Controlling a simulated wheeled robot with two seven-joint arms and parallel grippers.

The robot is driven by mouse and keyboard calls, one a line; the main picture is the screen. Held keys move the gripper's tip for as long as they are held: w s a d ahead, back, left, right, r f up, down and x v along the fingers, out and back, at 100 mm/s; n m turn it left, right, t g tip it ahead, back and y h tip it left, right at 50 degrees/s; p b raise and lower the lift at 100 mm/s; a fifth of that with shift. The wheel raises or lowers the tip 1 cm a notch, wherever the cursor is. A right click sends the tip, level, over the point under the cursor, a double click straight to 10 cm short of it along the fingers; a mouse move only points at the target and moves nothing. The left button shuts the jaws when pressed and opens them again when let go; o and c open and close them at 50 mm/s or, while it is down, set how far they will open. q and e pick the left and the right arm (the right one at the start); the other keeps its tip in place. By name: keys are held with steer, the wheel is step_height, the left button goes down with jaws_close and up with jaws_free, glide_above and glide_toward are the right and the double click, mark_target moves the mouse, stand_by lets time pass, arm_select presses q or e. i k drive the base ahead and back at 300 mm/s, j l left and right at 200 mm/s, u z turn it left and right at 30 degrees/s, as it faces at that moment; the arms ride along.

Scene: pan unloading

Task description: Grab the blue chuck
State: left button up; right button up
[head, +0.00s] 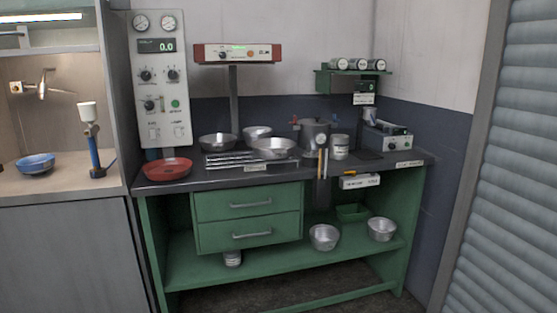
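Two blue things show, both on the wooden surface inside the booth at the left; I cannot tell for sure which is the chuck. One is a round, shallow blue piece (35,163) like a dish, lying near the booth's left side. The other is an upright blue post (94,151) with a white cup-like top (87,111), standing near the booth's right edge. Neither of my grippers is in view.
A red pan (167,170) sits at the left end of the green workbench (250,271). Metal pans (219,142), a rack and a pot (314,133) crowd its top. A control panel (160,80) stands behind. A grey shutter (510,180) bounds the right.

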mark_target(37, 162)
steer(key=u, duration=1.35)
